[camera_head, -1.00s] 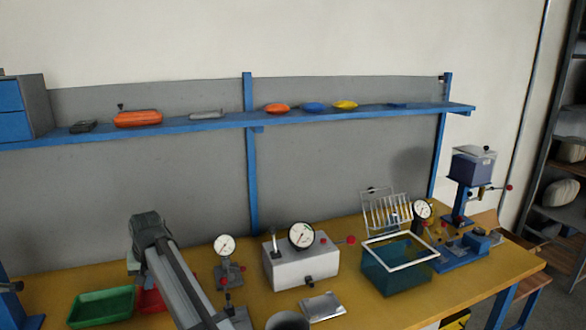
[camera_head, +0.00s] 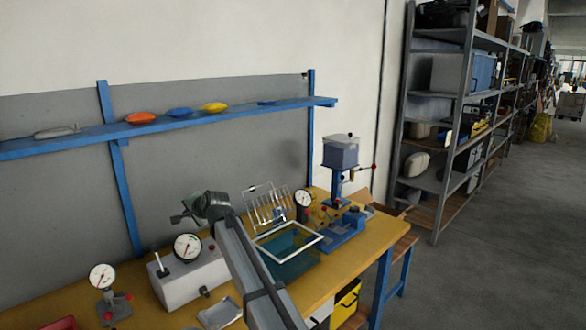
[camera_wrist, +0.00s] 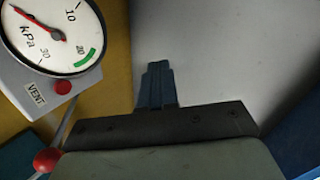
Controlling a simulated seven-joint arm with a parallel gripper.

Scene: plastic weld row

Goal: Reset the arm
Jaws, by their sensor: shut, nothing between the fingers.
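My arm (camera_head: 245,265) reaches up from the bottom of the head view, over the bench between the grey gauge box and the glass-walled tank. My gripper (camera_head: 180,217) is at its far end, small and partly hard to make out, above the grey gauge box (camera_head: 185,285). In the wrist view my gripper (camera_wrist: 157,68) shows as narrow dark blue fingers, shut together with nothing between them. A kPa gauge (camera_wrist: 50,35), a VENT label and a red ball knob (camera_wrist: 47,160) show at the left of the wrist view.
The yellow bench (camera_head: 365,248) also bears a small gauge stand (camera_head: 103,278), the tank (camera_head: 290,265), a wire rack (camera_head: 266,203) and a blue press (camera_head: 340,155). A blue shelf (camera_head: 225,117) runs behind. Grey shelving (camera_head: 440,150) and open floor lie right.

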